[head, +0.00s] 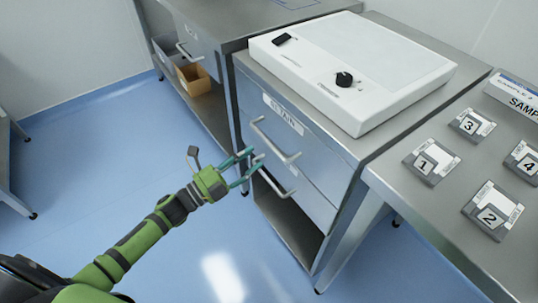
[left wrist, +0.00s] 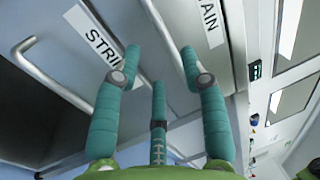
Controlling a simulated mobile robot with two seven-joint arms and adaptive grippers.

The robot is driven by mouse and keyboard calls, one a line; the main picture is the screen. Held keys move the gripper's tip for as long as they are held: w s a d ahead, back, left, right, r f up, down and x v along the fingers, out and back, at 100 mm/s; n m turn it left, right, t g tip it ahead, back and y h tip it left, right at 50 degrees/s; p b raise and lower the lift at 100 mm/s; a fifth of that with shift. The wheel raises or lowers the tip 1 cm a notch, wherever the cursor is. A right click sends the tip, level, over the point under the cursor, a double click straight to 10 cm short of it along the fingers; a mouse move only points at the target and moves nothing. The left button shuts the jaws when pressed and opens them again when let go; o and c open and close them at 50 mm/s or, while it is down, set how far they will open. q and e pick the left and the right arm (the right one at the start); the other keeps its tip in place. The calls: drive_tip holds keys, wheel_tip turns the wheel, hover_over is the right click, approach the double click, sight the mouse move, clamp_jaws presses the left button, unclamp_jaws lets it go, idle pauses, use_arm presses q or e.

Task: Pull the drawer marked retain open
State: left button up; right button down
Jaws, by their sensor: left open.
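The drawer marked RETAIN (head: 283,113) is the upper drawer of the steel cabinet in the head view, and it looks shut. Its bar handle (head: 272,142) runs below the label. In the left wrist view the end of its label (left wrist: 208,18) reads "AIN", and a bar that looks like its handle (left wrist: 155,22) passes between my finger tips. My left gripper (head: 256,159) is open and empty, close in front of the drawer, its fingers near the handle's lower side. I cannot tell if they touch it. My right gripper is not in view.
A lower drawer handle (head: 275,184) sits just below; its STRIP label (left wrist: 95,35) shows in the left wrist view. A white device (head: 375,65) stands on the cabinet. Numbered sample blocks (head: 430,162) lie on the right bench (head: 420,210). Blue floor before the cabinet is clear.

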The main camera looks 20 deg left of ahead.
sight(270, 144)
use_arm(q)
drive_tip(key=x, duration=0.3)
drive_tip(key=p+x, duration=0.1)
drive_tip(key=x, duration=0.2)
drive_tip(key=shift+w+d+r, duration=0.1)
drive_tip(key=shift+d+r, duration=0.2)
drive_tip(key=shift+d, duration=0.1)
drive_tip(key=shift+w, duration=0.2)
drive_tip(key=c, duration=0.7)
clamp_jaws()
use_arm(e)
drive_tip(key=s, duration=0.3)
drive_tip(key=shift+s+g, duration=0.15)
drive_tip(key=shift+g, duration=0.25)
